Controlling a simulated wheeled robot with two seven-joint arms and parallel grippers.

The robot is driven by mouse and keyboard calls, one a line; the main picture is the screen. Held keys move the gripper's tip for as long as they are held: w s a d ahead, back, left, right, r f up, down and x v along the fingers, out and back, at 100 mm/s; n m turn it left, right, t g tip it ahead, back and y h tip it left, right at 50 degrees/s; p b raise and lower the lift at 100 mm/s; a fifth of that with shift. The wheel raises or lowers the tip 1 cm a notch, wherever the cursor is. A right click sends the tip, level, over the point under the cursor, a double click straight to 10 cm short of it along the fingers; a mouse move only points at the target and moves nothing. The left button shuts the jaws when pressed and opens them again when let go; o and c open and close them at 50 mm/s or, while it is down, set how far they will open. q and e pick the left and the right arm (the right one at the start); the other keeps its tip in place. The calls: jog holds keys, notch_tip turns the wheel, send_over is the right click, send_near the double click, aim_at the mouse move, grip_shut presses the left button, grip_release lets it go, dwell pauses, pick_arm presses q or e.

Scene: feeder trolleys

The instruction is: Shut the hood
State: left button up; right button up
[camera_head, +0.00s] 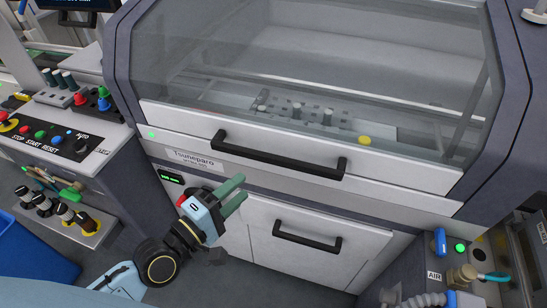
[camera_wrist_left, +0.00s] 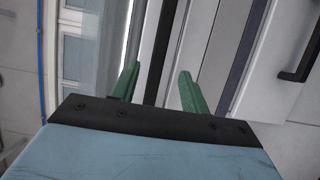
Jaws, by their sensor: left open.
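The hood (camera_head: 330,60) is a clear panel in a dark grey frame on the machine. Its white front bar (camera_head: 400,175) carries a long black handle (camera_head: 280,160). The bar lies low, along the machine's front strip, and I see no clear gap under it. My left gripper (camera_head: 241,190) is open and empty, below and in front of the handle's left end, apart from it. Its green fingers point to the upper right. In the left wrist view the two fingers (camera_wrist_left: 159,75) stand apart with nothing between them. My right gripper is in neither view.
A white lower door with a black handle (camera_head: 307,240) sits below the hood. A control panel (camera_head: 45,140) with coloured buttons stands at left. A blue valve (camera_head: 440,241) and air fittings are at lower right. A blue bin (camera_head: 30,255) stands at lower left.

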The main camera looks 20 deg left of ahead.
aim_at(271, 162)
pick_arm(q)
jog(key=x, duration=1.2)
jog(key=shift+w+p, duration=0.1)
jog(key=shift+p, duration=0.25)
jog(key=shift+c, duration=0.3)
grip_shut()
